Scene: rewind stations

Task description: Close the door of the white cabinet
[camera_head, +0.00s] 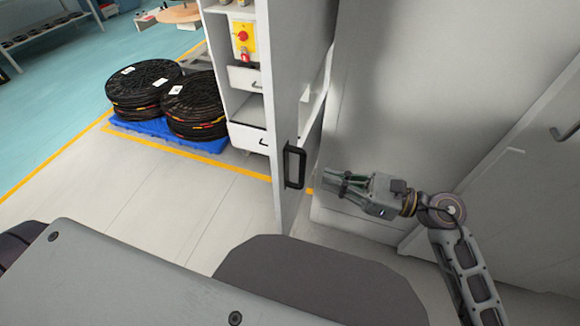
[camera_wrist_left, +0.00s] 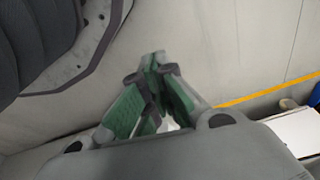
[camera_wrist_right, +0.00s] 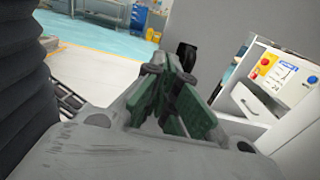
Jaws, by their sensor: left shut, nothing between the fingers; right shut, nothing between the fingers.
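The white cabinet's door (camera_head: 290,75) stands open, its narrow edge turned toward me in the head view. A black bar handle (camera_head: 293,166) is on its right face. My right gripper (camera_head: 328,178) is shut and empty, just right of the handle and apart from it in the picture. In the right wrist view the gripper (camera_wrist_right: 168,65) points toward the door (camera_wrist_right: 225,35) and the handle (camera_wrist_right: 187,55), which is partly hidden by the fingers. My left gripper (camera_wrist_left: 155,60) is shut and empty over bare floor; it is not seen in the head view.
A white unit with drawers (camera_head: 245,78) and a red-yellow switch (camera_head: 243,36) shows left of the door. Black reels (camera_head: 145,82) lie on a blue pallet (camera_head: 150,127) farther left. A large grey-white wall panel (camera_head: 410,90) rises behind my right arm. Pale floor (camera_head: 150,185) is clear.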

